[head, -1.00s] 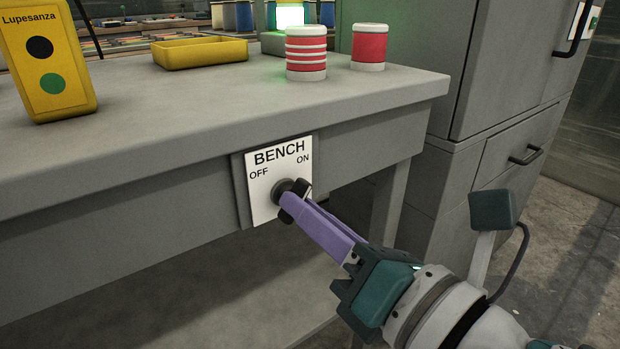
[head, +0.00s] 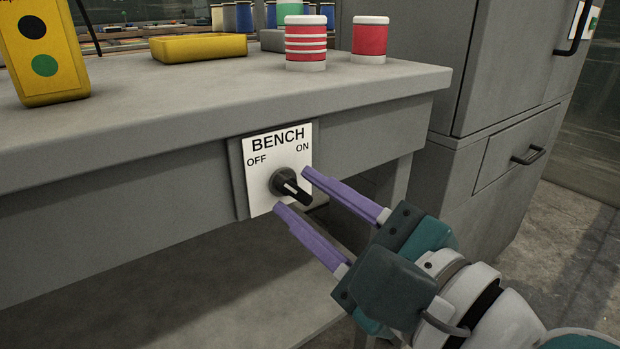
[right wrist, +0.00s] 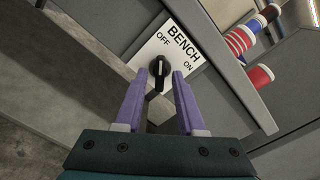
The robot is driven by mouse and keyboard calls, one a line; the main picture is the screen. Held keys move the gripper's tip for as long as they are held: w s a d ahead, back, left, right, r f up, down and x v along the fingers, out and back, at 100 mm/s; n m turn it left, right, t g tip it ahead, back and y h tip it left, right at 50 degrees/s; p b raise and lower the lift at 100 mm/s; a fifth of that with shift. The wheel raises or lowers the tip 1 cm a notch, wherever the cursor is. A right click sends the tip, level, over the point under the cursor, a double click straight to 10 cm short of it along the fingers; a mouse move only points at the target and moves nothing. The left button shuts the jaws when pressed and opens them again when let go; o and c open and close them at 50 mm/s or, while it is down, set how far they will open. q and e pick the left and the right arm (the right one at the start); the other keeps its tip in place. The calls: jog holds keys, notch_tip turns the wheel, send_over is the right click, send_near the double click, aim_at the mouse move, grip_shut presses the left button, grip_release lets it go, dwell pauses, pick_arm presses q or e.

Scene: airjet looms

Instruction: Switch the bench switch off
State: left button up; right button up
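The bench switch is a black rotary knob (head: 284,181) on a white plate (head: 262,205) marked BENCH, OFF and ON, fixed to the bench's front apron. The fingers also show in the right wrist view (right wrist: 159,76). My left gripper is not in view.
On the grey bench top (head: 200,105) are a yellow box with two dots (head: 44,45), a yellow tray (head: 198,48) and two red-and-white spools (head: 305,45) (head: 369,42). An unlit green item (head: 289,10) is behind them. A grey cabinet (head: 500,120) stands at the right.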

jog(key=shift+o, duration=0.2)
jog(key=v, duration=0.6)
dwell(0.4)
